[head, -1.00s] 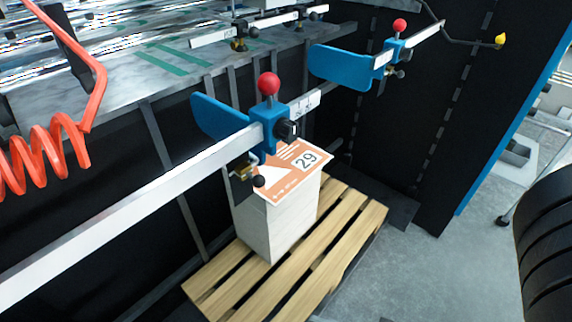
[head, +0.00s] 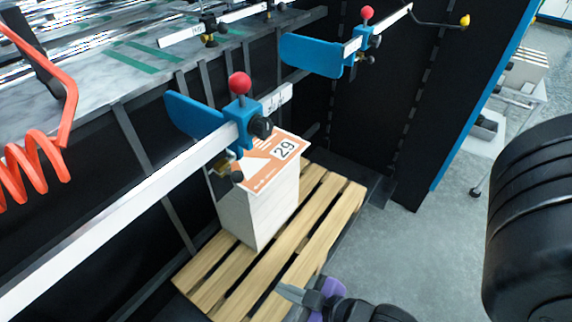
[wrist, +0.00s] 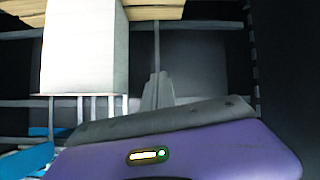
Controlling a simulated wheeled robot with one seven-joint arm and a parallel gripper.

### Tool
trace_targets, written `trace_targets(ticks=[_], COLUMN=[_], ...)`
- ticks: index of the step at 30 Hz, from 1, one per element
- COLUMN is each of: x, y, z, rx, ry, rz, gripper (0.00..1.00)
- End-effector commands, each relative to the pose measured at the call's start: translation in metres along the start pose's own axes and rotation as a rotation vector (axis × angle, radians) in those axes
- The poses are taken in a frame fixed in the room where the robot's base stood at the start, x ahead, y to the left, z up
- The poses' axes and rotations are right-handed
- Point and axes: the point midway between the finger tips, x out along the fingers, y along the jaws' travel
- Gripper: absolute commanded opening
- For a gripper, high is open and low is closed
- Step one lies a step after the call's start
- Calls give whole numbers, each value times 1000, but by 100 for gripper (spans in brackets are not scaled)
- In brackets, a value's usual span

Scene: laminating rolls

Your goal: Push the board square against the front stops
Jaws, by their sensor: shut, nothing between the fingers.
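A white block-like stack (head: 262,212) stands on a wooden pallet, with an orange-and-white sheet marked 29 (head: 270,166) on top. I cannot tell one single board apart from the stack. Two blue stop plates with red knobs, a nearer one (head: 190,116) and a farther one (head: 308,55), sit on pale rails; the nearer one's clamp partly covers the sheet. My gripper (head: 284,291), grey fingers and purple body, is shut and empty at the picture's bottom, in front of the stack and apart from it. In the wrist view the stack (wrist: 85,45) shows to the upper left of the fingers (wrist: 158,92).
The wooden pallet (head: 322,218) lies on the floor under the stack. A marbled bench (head: 100,70) with rails stands behind at upper left, with an orange coiled hose (head: 30,165) at the left. Grey floor (head: 400,250) is free to the right.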

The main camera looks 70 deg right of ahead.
Motion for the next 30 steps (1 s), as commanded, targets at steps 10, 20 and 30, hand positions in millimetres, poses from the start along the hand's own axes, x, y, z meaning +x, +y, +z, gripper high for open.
trace_targets(ticks=[10, 20, 30], x=[99, 138, 114], y=[85, 185, 288], z=[15, -8, -76], rx=[-9, 75, 227], ry=[-336, -652, -913], rz=[130, 151, 52], gripper=[0, 0, 0])
